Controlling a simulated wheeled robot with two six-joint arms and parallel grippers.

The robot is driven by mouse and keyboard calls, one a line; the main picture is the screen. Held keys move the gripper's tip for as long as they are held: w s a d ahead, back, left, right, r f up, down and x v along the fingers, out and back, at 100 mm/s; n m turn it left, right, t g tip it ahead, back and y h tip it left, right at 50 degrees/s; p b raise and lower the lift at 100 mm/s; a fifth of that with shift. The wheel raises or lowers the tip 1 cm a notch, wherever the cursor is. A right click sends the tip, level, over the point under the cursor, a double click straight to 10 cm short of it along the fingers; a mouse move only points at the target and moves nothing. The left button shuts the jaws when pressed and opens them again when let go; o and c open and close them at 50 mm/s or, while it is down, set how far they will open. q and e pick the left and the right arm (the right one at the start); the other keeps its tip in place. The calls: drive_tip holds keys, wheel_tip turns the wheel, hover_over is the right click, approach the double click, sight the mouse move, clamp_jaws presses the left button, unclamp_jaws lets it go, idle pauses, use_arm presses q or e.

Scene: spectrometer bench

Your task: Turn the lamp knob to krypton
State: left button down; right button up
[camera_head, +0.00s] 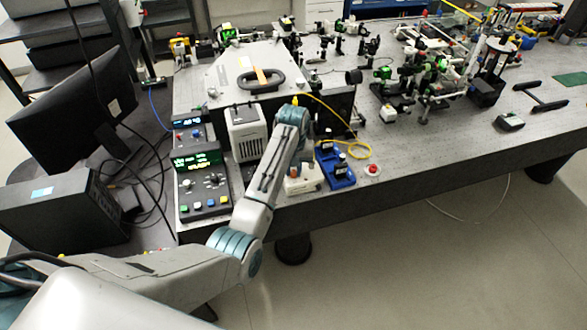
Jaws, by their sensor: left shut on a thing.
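My left arm comes in from the left, rises over the bench's front edge and bends down at its wrist. My left gripper (296,168) is small and partly hidden by my own forearm. It points down at a small white box (302,184) at the bench's front edge and is shut on what appears to be the lamp knob on top of that box. The knob itself is hidden by the gripper and arm, so its setting cannot be read. My right gripper is not in view.
A control unit with green display and coloured buttons (204,205) stands left of my forearm, beside a pale vented box (246,133). A blue holder (339,172) and a red button (373,169) are right of the white box. A monitor (75,100) stands left. Optics fill the back.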

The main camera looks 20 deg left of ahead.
use_arm(q)
drive_tip(key=m, duration=1)
drive_tip(key=shift+m, duration=0.3)
drive_tip(key=m, duration=0.5)
drive_tip(key=shift+m, duration=1.6)
drive_tip(key=c, duration=1.3)
unclamp_jaws()
drive_tip(key=shift+d, duration=0.1)
drive_tip(key=shift+r, duration=0.1)
